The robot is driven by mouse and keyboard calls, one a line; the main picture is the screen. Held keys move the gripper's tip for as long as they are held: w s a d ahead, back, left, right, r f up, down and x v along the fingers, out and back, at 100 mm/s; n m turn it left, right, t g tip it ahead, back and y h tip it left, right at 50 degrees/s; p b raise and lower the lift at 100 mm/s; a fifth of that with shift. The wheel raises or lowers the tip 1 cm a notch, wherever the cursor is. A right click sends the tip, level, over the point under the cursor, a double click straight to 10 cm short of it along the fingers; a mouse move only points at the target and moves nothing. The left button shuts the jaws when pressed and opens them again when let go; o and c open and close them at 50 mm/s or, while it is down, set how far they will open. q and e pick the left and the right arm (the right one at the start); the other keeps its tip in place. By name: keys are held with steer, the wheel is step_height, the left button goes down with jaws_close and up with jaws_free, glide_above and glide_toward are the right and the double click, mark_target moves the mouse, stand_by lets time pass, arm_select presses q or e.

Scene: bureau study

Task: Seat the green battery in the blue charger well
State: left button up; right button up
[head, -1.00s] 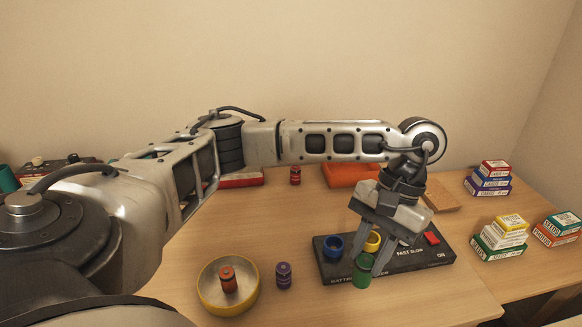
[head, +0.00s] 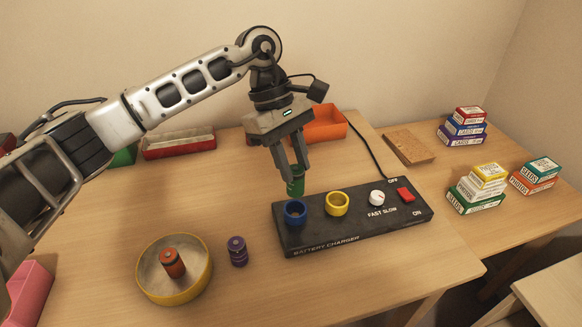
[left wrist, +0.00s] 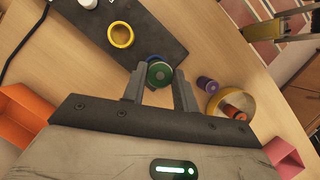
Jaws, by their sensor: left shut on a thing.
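My left gripper (head: 291,170) is shut on the green battery (head: 295,184) and holds it upright, just above and behind the blue charger well (head: 295,212) in the head view. The battery's lower end appears clear of the well's rim. In the left wrist view the green battery (left wrist: 160,73) sits between the fingertips, and a sliver of the blue well (left wrist: 154,58) shows beyond it; most of the well is hidden there. The black battery charger (head: 350,229) also bears a yellow well (head: 337,204).
A yellow-rimmed dish (head: 147,285) holding an orange battery (head: 172,263) and a purple battery (head: 237,251) stand left of the charger. The charger has a white knob (head: 377,198) and red switch (head: 405,195). An orange tray (head: 322,125) lies behind; card boxes (head: 474,190) stand right.

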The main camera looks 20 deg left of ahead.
mark_target(293, 189)
arm_select(q)
steer(key=shift+f+b, duration=1.45)
steer(key=shift+f, duration=1.4)
arm_select(e)
steer(key=shift+a+f, duration=0.1)
steer(key=shift+f, duration=0.5)
steer(key=shift+r, duration=0.1)
steer(key=shift+w, duration=0.1)
steer(key=shift+f, duration=0.4)
arm_select(q)
steer(key=shift+b, duration=0.45)
steer(key=shift+f+b, duration=0.55)
steer(key=shift+f, duration=0.05)
arm_select(e)
steer(key=shift+f, duration=0.75)
arm_select(q)
steer(key=o, duration=0.8)
